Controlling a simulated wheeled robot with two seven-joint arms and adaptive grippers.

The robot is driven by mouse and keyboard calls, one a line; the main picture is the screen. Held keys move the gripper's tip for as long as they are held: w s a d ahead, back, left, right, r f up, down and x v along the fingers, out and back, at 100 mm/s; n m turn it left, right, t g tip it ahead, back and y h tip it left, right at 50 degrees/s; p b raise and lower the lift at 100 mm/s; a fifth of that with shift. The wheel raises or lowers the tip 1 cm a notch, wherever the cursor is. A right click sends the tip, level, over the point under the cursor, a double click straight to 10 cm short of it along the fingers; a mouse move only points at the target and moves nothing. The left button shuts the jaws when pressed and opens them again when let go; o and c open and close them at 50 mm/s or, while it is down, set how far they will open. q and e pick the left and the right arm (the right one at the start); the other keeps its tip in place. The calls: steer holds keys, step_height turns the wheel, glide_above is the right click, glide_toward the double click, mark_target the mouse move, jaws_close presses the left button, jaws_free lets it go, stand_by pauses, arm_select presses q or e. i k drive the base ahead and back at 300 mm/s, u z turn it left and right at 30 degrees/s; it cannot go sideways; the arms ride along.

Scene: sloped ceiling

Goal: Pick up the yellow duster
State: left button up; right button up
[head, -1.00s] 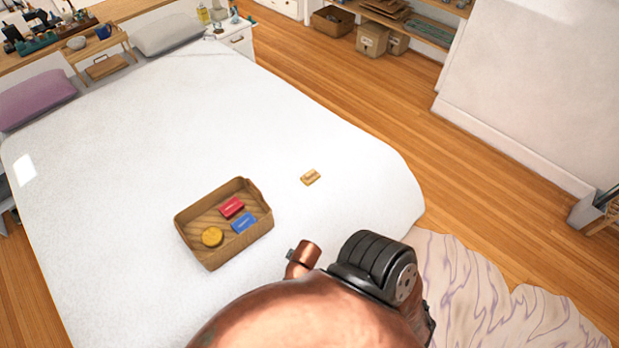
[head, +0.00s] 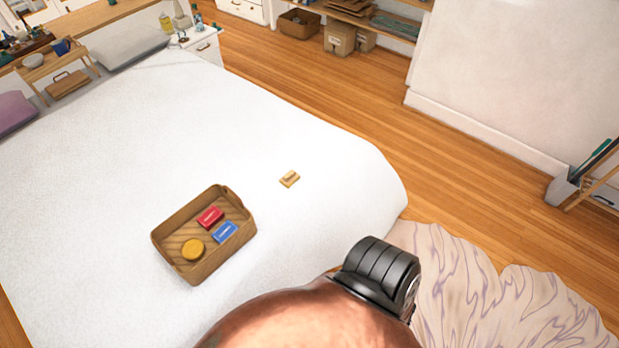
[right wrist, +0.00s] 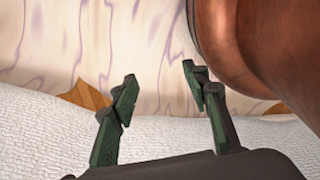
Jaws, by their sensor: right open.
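The likely yellow duster is a small tan-yellow block (head: 290,179) with a raised piece on top. It lies on the white bed (head: 180,125) in the head view, right of the basket and near the bed's right edge. My right gripper (right wrist: 157,85) shows in the right wrist view with its two green-dark fingers apart and nothing between them. The bed's white cover and the patterned rug lie behind it, and no duster shows there. In the head view a copper and black part of my arm fills the bottom middle. My left gripper is not in view.
A brown basket (head: 165,247) on the bed holds a red box (head: 210,217), a blue box (head: 225,232) and a yellow round item (head: 193,249). A pale rug (head: 480,290) lies beside the bed. Wooden floor (head: 330,105) runs free between bed and wall.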

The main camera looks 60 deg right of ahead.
mark_target(288, 180)
steer(key=z, duration=2.1)
steer(key=i, duration=0.2)
steer(key=u, duration=0.4)
